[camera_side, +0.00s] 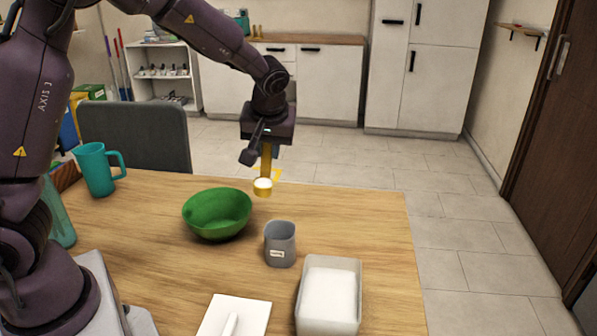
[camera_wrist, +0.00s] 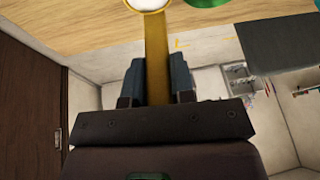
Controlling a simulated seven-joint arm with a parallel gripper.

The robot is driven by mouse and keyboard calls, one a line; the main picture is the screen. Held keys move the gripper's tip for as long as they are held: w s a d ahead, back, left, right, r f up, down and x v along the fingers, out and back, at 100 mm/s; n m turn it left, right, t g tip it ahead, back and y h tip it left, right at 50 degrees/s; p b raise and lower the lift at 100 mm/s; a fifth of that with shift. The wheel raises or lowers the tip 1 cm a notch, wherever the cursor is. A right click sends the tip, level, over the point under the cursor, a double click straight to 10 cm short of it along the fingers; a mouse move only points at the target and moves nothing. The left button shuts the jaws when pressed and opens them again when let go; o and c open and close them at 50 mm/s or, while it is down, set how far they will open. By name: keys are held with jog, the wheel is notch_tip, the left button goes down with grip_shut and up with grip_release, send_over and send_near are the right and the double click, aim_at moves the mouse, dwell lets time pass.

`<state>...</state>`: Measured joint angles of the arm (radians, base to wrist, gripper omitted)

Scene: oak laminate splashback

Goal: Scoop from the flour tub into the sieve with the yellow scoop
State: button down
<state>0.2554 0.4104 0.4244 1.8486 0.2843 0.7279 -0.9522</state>
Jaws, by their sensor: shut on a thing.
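My gripper (camera_side: 265,148) is shut on the handle of the yellow scoop (camera_side: 263,194), which hangs down from it. The scoop's cup holds white flour and looks level. In the wrist view the scoop's handle (camera_wrist: 156,55) runs between the fingers of my gripper (camera_wrist: 156,80). The scoop is in the air, right of and behind the green bowl-shaped vessel (camera_side: 216,215), apparently the sieve; no mesh can be made out. The pale flour tub (camera_side: 301,309), holding white flour, stands at the table's front right.
A grey labelled container (camera_side: 280,246) stands between the green vessel and the tub. A white board (camera_side: 250,312) with a white item lies at the front. A teal jug (camera_side: 97,168) stands at the back left. The right table edge is near the tub.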

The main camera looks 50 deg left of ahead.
jog(key=shift+s+f+m, duration=0.15)
jog(key=shift+m, duration=0.55)
jog(key=shift+w+d+f+g+y, duration=0.2)
jog(key=shift+f+y, duration=0.1)
jog(key=shift+f, duration=0.3)
jog(key=shift+w+d+f+g+y, duration=0.1)
jog(key=shift+f+g+y, duration=0.15)
jog(key=shift+f, duration=0.3)
jog(key=shift+w+d+f+m+g+y, duration=0.2)
jog(key=shift+w+d+m+g+y, duration=0.15)
jog(key=shift+y, duration=0.2)
jog(key=shift+w+d+f+g+y, duration=0.1)
jog(key=shift+w+d+g+y, duration=0.15)
jog(key=shift+g+y, duration=0.3)
jog(key=shift+w+d+f+m+g+y, duration=0.1)
jog(key=shift+w+d+m+g+y, duration=0.15)
jog(key=shift+w+g+y, duration=0.15)
